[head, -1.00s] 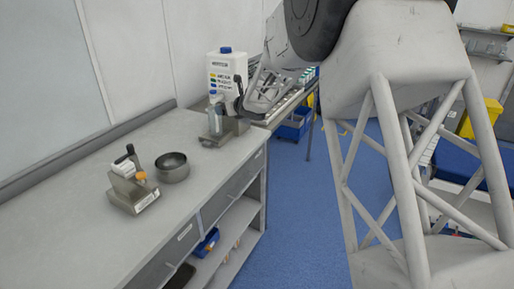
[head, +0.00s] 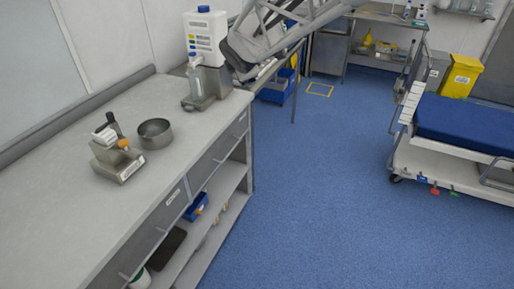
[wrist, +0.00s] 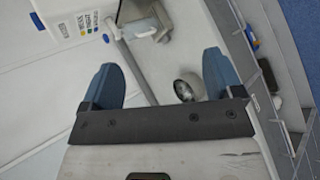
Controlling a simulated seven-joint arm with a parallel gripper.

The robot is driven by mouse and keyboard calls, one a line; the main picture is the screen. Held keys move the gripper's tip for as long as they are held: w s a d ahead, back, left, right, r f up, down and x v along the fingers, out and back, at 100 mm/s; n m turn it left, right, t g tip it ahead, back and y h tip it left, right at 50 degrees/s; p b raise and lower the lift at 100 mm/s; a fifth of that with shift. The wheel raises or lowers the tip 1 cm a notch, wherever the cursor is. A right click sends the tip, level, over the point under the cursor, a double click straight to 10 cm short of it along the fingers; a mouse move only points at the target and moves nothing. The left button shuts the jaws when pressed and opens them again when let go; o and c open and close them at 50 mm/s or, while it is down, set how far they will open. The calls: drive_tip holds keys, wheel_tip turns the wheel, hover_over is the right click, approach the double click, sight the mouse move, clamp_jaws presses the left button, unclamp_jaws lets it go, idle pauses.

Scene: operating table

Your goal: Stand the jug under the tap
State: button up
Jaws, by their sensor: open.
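A round steel vessel (head: 155,133), which I take for the jug, stands upright on the grey counter in the head view. It also shows in the wrist view (wrist: 189,86), beyond the space between my fingers and partly covered by the right one. A white canister (head: 203,38) with a blue cap stands at the counter's far end. A clear bottle (head: 197,83) stands in a metal holder in front of it. My gripper (wrist: 164,70) is open and empty, apart from the jug. Its fingertips are not clear in the head view.
A metal stand (head: 118,160) with a white roll and an orange part sits left of the jug. The counter (head: 60,215) is clear in front. Shelves with a blue bin (head: 196,207) are below. A trolley bed (head: 465,125) stands right, across open floor.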

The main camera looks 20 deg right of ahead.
drive_tip(key=s+a+f+m+g, duration=0.1)
drive_tip(key=s+m, duration=0.5)
drive_tip(key=s, duration=0.6)
drive_tip(key=s+a+f+m+g+y, duration=0.1)
drive_tip(key=s+m, duration=0.5)
drive_tip(key=s, duration=0.6)
drive_tip(key=s+a+f+m+g+y, duration=0.1)
drive_tip(key=s+m+g, duration=0.4)
drive_tip(key=s, duration=0.8)
wheel_tip(320, 180, down, 3)
drive_tip(key=shift+a+r+m, duration=0.1)
drive_tip(key=shift+a+m, duration=0.8)
drive_tip(key=shift+m, duration=0.2)
